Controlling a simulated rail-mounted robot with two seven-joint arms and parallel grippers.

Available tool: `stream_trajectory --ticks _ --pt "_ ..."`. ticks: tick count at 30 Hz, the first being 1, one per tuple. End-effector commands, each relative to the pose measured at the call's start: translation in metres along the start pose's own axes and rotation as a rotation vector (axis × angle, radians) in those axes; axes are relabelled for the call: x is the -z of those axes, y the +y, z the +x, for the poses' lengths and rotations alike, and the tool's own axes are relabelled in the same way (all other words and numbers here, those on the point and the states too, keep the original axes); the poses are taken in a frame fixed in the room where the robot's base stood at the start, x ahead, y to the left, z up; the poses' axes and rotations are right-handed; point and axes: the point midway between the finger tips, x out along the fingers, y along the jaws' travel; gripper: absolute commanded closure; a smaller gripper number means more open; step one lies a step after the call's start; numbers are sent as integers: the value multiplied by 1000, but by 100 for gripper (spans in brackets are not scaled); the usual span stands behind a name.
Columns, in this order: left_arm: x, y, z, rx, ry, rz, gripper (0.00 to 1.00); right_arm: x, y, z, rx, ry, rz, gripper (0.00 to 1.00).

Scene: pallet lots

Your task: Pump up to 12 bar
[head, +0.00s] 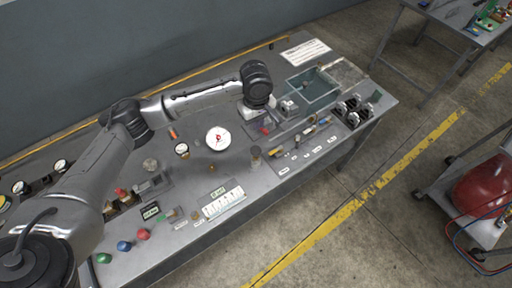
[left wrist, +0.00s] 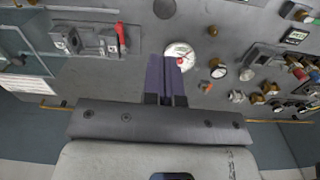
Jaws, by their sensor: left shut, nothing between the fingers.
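A large white round gauge (head: 218,138) with red marks on its face lies on the grey bench top. It also shows in the left wrist view (left wrist: 180,54), just beyond my fingertips; its reading is too small to tell. A red lever (left wrist: 120,36) stands on a grey fitting in the left wrist view, to the left of my fingers and apart from them. My left gripper (left wrist: 166,68) is shut and empty, with its dark fingers pressed together. In the head view it hangs over the bench, right of the gauge, its fingers mostly hidden. My right gripper is not in view.
A grey-green open bin (head: 312,91) stands at the bench's right end. Coloured knobs (head: 123,246), small gauges and a labelled panel (head: 224,202) line the front and left. A red tank (head: 484,187) on a cart stands on the floor at right.

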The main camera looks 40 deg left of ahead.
Motion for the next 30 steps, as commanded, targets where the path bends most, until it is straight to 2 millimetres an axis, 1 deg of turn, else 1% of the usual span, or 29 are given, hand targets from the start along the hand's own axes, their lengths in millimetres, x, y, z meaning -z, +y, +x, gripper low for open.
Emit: stream_trajectory --ticks 3,6,16,20,23,26,30 --pt "1 -4 0 24 0 -56 100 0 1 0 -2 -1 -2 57" --pt "1 -4 1 25 1 -77 100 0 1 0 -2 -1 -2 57" --pt "1 -4 1 24 2 -82 100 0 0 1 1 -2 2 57" --pt "1 -4 6 25 1 -82 100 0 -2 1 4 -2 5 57" --pt "1 -4 17 26 1 -82 100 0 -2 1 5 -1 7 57" --pt "1 -5 33 27 2 -82 100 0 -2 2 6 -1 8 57" --pt "1 -5 60 27 1 -82 100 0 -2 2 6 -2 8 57"
